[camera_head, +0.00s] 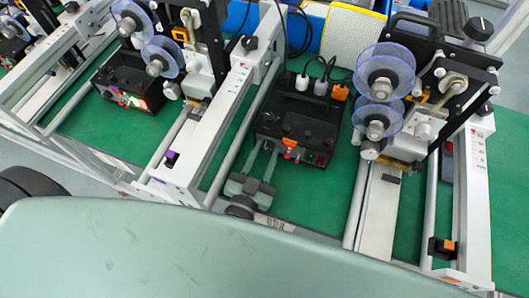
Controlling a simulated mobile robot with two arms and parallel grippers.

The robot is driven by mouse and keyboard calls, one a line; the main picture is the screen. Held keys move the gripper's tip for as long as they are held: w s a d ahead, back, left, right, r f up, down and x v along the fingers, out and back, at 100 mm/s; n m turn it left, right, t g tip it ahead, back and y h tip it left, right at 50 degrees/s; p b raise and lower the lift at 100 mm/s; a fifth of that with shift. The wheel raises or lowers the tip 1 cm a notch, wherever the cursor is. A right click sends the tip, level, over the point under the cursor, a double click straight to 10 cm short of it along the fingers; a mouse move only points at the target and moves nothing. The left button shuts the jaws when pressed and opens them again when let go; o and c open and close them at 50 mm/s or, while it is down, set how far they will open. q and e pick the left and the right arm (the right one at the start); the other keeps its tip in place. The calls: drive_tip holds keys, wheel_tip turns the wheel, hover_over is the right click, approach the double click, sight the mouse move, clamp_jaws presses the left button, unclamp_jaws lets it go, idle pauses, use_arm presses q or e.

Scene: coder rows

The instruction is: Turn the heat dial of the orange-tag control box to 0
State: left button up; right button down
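A black control box (297,125) stands on the green mat in the middle, with an orange tag (290,142) on its front edge. Small dark knobs show on its top, but I cannot tell which is the heat dial or where it points. My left gripper (260,157) is at the box's lower left front corner, its two grey-green fingers apart with nothing visible between them. I cannot tell whether a finger touches the box. My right gripper is not in view.
A second black control box (123,82) with lit lights stands at the left. A white rail (208,130) runs left of my gripper. Clear plastic reels (386,72) stand right of the middle box. Cables rise behind it. Green mat (325,190) is free in front.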

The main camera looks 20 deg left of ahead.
use_arm(q)
clamp_jaws()
drive_tip(key=n+p, duration=0.1)
drive_tip(key=n, duration=0.1)
drive_tip(key=shift+r+n, duration=0.1)
drive_tip(key=shift+n, duration=0.3)
drive_tip(key=shift+n+p, duration=0.7)
drive_tip(key=shift+n, duration=1.3)
drive_tip(key=shift+o, duration=1.2)
unclamp_jaws()
